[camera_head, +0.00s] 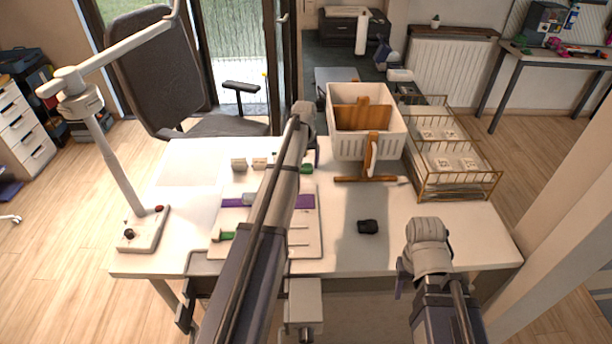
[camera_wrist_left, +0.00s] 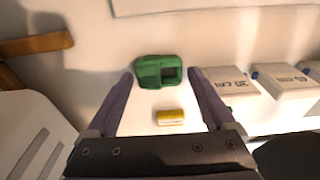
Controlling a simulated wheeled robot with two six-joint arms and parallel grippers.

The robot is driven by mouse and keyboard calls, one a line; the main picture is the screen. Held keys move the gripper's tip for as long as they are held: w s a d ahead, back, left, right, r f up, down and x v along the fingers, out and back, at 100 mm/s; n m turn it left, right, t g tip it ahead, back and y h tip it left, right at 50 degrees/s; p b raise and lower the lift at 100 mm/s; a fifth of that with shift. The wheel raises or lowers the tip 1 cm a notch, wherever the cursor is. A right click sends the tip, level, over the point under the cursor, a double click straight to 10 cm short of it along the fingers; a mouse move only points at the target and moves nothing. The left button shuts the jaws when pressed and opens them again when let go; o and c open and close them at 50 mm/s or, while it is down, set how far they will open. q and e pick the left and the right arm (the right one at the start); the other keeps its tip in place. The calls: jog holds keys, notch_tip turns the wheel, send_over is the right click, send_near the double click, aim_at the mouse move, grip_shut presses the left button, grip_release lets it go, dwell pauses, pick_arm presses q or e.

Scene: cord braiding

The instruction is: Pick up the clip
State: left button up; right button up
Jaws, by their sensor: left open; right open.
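A green clip-like block (camera_wrist_left: 153,72) with a square opening lies on the white table in the left wrist view. It also shows in the head view (camera_head: 307,169), partly hidden by my left arm. A small yellow piece (camera_wrist_left: 171,117) lies nearer the palm. My left gripper (camera_wrist_left: 161,78) is open, its two dark fingers on either side of the green block, with space between it and them. I cannot tell the fingers' height above the table. My right gripper (camera_head: 401,277) is open and empty at the table's front right, largely hidden by its wrist.
Pale labelled blocks (camera_wrist_left: 223,84) stand in a row beside the green block. A white basket (camera_head: 343,139) with wooden parts and a wire rack (camera_head: 455,185) stand at the back right. A board (camera_head: 302,226) with a purple strip lies at centre-left. A dark lump (camera_head: 368,227) lies right of centre.

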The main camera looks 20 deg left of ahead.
pick_arm(q)
jog(key=shift+f, duration=0.5)
jog(key=shift+r, duration=0.15)
jog(key=shift+c, duration=0.2)
jog(key=c, duration=1)
